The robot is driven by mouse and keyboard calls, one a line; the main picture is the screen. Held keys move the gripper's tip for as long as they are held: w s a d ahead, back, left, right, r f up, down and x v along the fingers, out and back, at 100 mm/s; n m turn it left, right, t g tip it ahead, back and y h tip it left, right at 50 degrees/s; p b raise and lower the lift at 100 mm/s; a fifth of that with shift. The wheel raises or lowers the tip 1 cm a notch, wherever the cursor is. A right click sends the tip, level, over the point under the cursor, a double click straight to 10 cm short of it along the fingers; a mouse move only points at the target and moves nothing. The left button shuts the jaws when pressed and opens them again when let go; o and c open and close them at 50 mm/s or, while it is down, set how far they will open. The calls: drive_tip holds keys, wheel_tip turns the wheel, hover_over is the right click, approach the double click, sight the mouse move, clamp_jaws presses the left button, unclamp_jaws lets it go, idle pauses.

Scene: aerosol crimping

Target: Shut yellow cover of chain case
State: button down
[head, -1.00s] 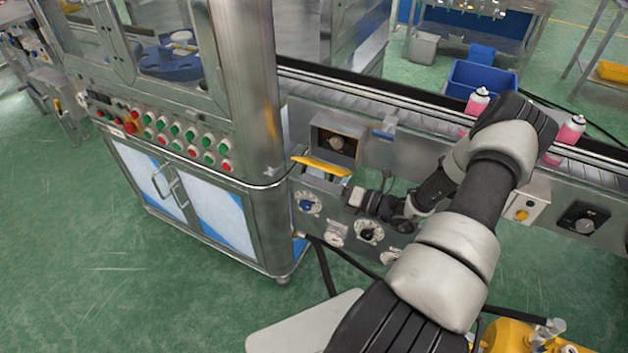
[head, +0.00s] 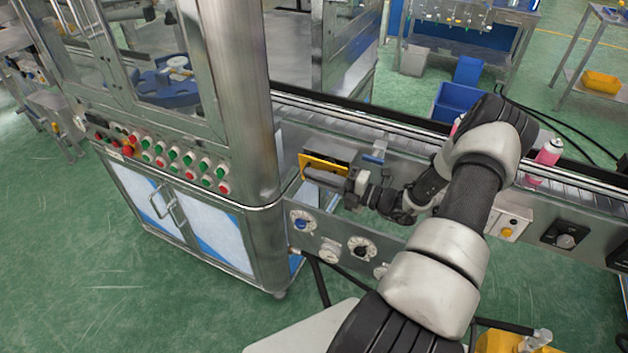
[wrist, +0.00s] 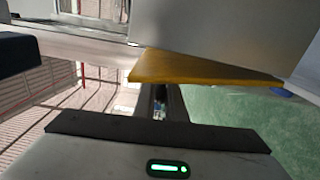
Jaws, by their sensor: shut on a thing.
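The yellow cover (head: 318,160) of the chain case (head: 345,153) is on the front of the conveyor frame, beside the steel cabinet. It stands tilted up and hides part of the case opening; a dark gap still shows behind its top edge. My gripper (head: 312,176) reaches in from the right and lies across the lower front of the cover, shut on it. The exact contact is hard to make out.
Dials (head: 302,220) sit on the panel below the case. The cabinet's steel corner post (head: 235,100) stands close on the left. A pink can (head: 546,155) stands on the conveyor to the right. Green floor (head: 90,270) is clear at front left.

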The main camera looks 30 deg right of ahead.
drive_tip(key=shift+w+d, duration=0.1)
drive_tip(key=shift+d, duration=0.2)
drive_tip(key=c, duration=1.8)
unclamp_jaws()
drive_tip(key=shift+r, duration=0.1)
drive_tip(key=shift+c, duration=0.2)
drive_tip(key=v, duration=0.7)
drive_tip(key=shift+s, duration=0.25)
drive_tip(key=shift+d, duration=0.1)
